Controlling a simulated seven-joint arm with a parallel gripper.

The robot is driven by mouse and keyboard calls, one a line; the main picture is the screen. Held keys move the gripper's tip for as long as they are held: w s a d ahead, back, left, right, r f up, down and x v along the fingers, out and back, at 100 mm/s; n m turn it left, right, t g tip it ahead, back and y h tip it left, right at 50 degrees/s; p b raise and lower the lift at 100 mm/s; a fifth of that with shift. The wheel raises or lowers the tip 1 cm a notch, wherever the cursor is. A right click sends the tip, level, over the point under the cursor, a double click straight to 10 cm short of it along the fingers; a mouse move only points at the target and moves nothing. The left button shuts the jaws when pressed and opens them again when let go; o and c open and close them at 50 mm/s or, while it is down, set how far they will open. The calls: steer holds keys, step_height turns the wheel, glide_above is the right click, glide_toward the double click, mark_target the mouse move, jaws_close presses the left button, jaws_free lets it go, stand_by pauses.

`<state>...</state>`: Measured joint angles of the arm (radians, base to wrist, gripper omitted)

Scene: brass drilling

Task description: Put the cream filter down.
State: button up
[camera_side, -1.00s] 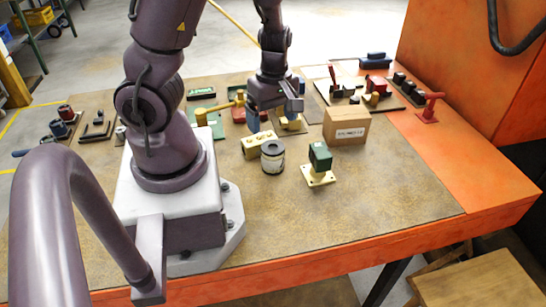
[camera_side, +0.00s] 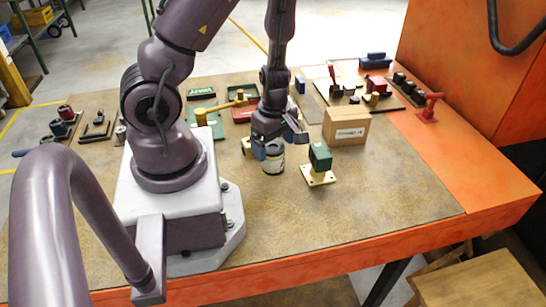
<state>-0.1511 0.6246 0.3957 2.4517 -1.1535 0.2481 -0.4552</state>
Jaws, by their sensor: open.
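The cream filter (camera_side: 273,163), a short cream cylinder with a dark band, stands upright on the tan mat (camera_side: 370,215) in the middle of the table. My gripper (camera_side: 277,148) points down right over it. Its jaws are open, one blue-grey finger at the filter's upper left and the other to the right. The gripper hides the filter's top, and I cannot tell if a finger touches it.
A brass block (camera_side: 246,146) is mostly hidden behind my gripper. A green-topped part on a brass flange (camera_side: 318,176) stands close at right, a cardboard box (camera_side: 346,132) behind it. A brass hammer (camera_side: 222,106) lies at back left. The front mat is clear.

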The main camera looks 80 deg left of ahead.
mark_target(273, 148)
steer(key=shift+f, duration=1.35)
steer(key=shift+s+f, duration=0.25)
steer(key=shift+f, duration=0.5)
steer(key=shift+w+f, duration=0.2)
steer(key=shift+f, duration=0.25)
steer(key=c, duration=1.1)
steer(key=shift+s+r, duration=0.15)
steer(key=shift+r, duration=0.05)
